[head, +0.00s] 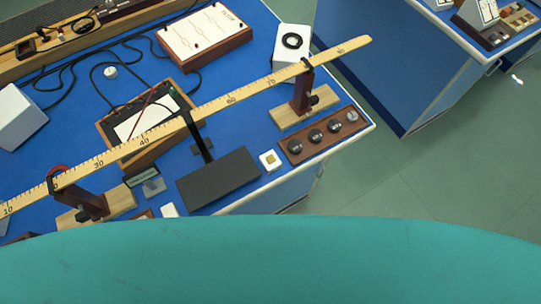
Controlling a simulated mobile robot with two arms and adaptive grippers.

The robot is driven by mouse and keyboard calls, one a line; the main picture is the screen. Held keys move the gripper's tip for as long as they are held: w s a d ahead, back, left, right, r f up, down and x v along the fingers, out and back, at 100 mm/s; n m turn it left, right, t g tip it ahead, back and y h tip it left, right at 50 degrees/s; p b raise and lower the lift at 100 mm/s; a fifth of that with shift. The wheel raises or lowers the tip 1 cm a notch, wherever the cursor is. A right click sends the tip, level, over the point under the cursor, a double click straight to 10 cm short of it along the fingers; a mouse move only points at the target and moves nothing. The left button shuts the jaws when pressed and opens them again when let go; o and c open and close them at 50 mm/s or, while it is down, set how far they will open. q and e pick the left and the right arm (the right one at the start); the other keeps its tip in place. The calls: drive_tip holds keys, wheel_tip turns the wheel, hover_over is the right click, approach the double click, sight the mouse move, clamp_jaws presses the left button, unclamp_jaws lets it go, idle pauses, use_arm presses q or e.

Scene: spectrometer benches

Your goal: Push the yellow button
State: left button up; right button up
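The yellow button (270,159) is a small yellow square on top of a little white box (265,166). It sits near the front edge of the blue bench (330,165), between a dark grey block and a brown strip with dark knobs. Nothing covers the button. Neither of my grippers is in view.
A long yellow ruler (240,93) on wooden-based stands runs diagonally above the bench. The dark grey block (218,179) stands left of the white box, and the brown knob strip (323,136) right of it. Another blue bench (400,60) is at the upper right, with green floor (400,185) between.

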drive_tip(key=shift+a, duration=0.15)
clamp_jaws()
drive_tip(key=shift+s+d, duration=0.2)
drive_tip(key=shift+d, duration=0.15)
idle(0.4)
